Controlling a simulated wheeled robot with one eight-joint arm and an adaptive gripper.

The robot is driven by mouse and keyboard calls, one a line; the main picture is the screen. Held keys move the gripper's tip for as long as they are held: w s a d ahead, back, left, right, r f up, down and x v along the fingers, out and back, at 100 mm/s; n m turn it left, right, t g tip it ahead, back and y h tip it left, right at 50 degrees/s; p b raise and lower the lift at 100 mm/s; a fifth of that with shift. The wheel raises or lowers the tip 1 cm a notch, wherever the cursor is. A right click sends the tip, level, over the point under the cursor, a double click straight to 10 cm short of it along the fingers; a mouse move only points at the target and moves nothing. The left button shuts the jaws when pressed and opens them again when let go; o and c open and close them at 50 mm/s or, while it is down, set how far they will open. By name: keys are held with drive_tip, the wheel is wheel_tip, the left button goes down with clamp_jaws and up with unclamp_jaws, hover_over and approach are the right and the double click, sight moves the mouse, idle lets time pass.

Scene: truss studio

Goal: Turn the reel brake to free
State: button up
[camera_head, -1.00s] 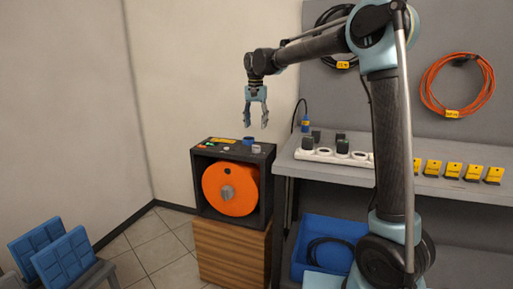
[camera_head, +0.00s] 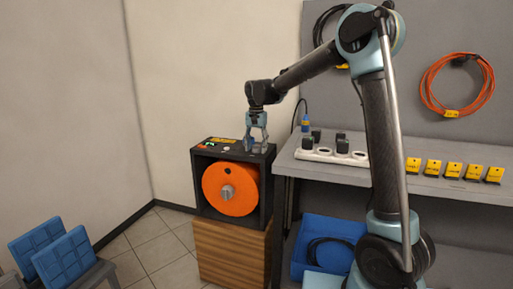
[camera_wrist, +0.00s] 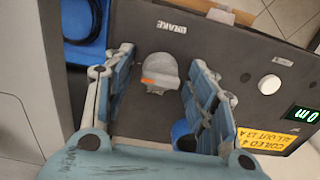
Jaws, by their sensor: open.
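The reel brake is a grey knob (camera_wrist: 158,68) with an orange mark, beside a label reading BRAKE on the dark top panel (camera_wrist: 225,50) of the reel box. My gripper (camera_wrist: 161,60) is open, with one finger on each side of the knob and visible gaps between. In the head view my gripper (camera_head: 257,148) points down at the right part of the box top and hides the knob. The orange reel (camera_head: 213,201) sits in the box below.
A blue round part (camera_wrist: 182,131) stands on the panel, partly hidden by my right finger. A white button (camera_wrist: 269,82), a green display (camera_wrist: 302,114) and a yellow label (camera_wrist: 270,138) are nearby. A grey bench with a power strip (camera_head: 330,156) stands right.

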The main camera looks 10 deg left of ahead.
drive_tip(key=shift+c, duration=0.2)
drive_tip(key=c, duration=1)
drive_tip(key=shift+n, duration=0.3)
drive_tip(key=n, duration=0.8)
drive_tip(key=shift+n, duration=0.4)
drive_tip(key=n, duration=0.4)
drive_tip(key=shift+d+n, duration=0.1)
drive_tip(key=shift+n, duration=2.2)
